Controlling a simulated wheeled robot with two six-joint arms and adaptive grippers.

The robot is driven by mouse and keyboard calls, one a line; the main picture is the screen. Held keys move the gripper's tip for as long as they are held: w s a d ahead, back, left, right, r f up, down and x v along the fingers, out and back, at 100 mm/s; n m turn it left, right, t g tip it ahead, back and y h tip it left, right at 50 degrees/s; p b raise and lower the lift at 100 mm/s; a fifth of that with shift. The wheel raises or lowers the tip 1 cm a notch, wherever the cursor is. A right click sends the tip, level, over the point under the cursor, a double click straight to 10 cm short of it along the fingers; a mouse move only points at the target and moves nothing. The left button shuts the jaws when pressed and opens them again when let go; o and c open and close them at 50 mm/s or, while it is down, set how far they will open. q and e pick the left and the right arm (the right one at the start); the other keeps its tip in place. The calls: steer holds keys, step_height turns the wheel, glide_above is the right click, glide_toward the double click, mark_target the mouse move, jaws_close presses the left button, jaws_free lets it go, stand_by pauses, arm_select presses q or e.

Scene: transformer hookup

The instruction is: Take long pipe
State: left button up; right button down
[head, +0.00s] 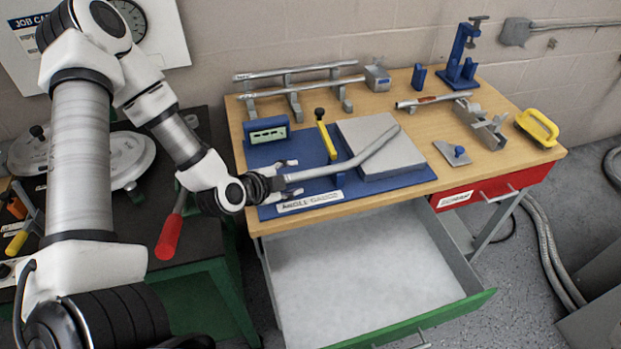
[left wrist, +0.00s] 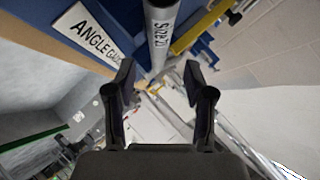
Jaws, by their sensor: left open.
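A bent grey pipe (head: 350,162) lies across the blue angle-gauge plate (head: 255,160), its right part over a grey block (head: 378,140). My left gripper (head: 287,178) is at the pipe's left end, open. In the left wrist view the fingers (left wrist: 160,80) stand apart, with the labelled pipe (left wrist: 161,35) coming between them from above; I cannot tell whether they touch it. Two straight pipes, the upper (head: 295,70) and the lower (head: 303,87), rest on a rack at the back. The frames do not show which pipe is called long. My right gripper is not in view.
Below the tabletop, an open, empty-looking drawer (head: 350,270) with a green front juts out. A yellow-handled tool (head: 326,140) stands close behind the bent pipe. A short pipe (head: 432,100), a blue clamp stand (head: 463,60) and a yellow handle (head: 537,127) are on the right.

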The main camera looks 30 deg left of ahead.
mark_target(306, 175)
arm_select(q)
steer(key=x, duration=0.5)
steer(key=shift+w+d, duration=0.1)
steer(key=shift+d, duration=0.2)
steer(key=shift+a, duration=0.1)
steer(key=c, duration=0.6)
jaws_close()
steer(key=shift+r, duration=0.1)
